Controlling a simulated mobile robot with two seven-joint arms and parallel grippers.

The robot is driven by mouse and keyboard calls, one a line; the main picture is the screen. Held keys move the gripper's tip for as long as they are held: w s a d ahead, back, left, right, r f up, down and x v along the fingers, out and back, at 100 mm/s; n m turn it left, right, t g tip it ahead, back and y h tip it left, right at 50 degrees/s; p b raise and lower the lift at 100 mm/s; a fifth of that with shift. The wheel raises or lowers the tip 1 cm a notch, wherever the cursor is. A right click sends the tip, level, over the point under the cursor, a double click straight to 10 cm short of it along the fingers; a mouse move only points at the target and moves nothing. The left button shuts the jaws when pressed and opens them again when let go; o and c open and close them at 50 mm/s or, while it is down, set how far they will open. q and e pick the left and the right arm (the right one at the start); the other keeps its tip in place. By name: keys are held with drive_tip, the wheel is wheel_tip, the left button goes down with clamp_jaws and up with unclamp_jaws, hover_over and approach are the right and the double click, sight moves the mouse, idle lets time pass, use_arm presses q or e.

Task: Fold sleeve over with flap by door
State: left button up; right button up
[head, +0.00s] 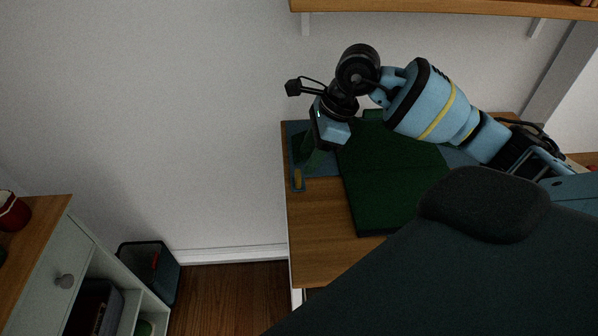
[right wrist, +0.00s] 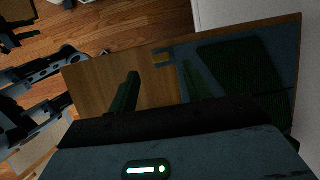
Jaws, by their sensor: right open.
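A dark green garment (head: 385,175) lies flat on the wooden desk, partly over a blue folding board (head: 296,132). A blue flap with a yellow mark (head: 298,181) shows at the board's left end. The right wrist view also shows the yellow mark (right wrist: 163,57), the blue board (right wrist: 283,55) and dark green cloth (right wrist: 235,70). My right gripper (head: 308,158) points down over the flap at the left of the garment. Its fingers (right wrist: 158,88) are apart, with nothing clearly held between them. Whether they touch the flap I cannot tell. My left gripper is out of view.
The desk (head: 320,235) has bare wood at its front left. A large dark rounded shape (head: 485,205) hides its right front. A shelf (head: 440,8) is above.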

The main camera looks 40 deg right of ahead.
sight(299, 173)
drive_tip(key=shift+x, duration=3.5)
clamp_jaws()
